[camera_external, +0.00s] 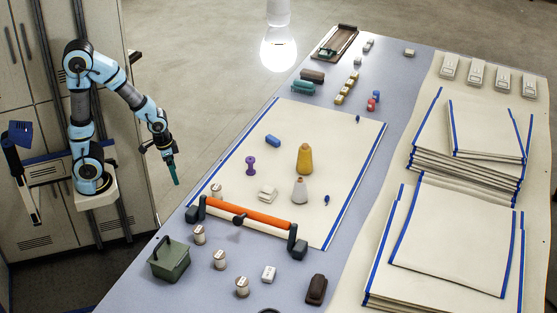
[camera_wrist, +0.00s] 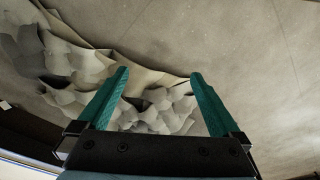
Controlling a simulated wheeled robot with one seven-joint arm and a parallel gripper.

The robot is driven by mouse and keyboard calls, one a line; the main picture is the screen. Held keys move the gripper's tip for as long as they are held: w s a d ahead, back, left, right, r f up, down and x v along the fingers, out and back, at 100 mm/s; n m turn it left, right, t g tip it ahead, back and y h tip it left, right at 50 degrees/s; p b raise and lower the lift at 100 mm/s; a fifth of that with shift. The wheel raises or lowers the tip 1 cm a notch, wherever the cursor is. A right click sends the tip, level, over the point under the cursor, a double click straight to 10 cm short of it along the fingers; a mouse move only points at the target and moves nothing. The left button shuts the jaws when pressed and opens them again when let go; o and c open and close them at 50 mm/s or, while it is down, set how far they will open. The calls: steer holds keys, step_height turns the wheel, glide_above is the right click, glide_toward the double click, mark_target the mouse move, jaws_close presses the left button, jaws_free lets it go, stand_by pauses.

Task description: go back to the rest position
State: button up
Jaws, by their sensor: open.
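My gripper (camera_external: 172,168) hangs pointing down at the left of the table in the external view, clear of the table's edge. In the wrist view my gripper (camera_wrist: 160,82) shows two teal fingers set wide apart with nothing between them. Beyond the fingers lies a heap of crumpled pale and grey cloth (camera_wrist: 75,70) on the floor. A flat cream cloth with blue edges (camera_external: 345,150) lies on the table, apart from my gripper.
A blue-grey table (camera_external: 405,70) holds an orange roller bar (camera_external: 250,214), a green box (camera_external: 169,259), spools and small blocks. Stacked blue-edged cloths (camera_external: 455,235) lie at the right. A lit bulb (camera_external: 278,50) hangs above. Open floor (camera_external: 200,60) lies between my arm and the table.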

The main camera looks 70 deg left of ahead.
step_height(320, 180, up, 28)
steer(key=p, duration=2.5)
steer(key=shift+p, duration=0.35)
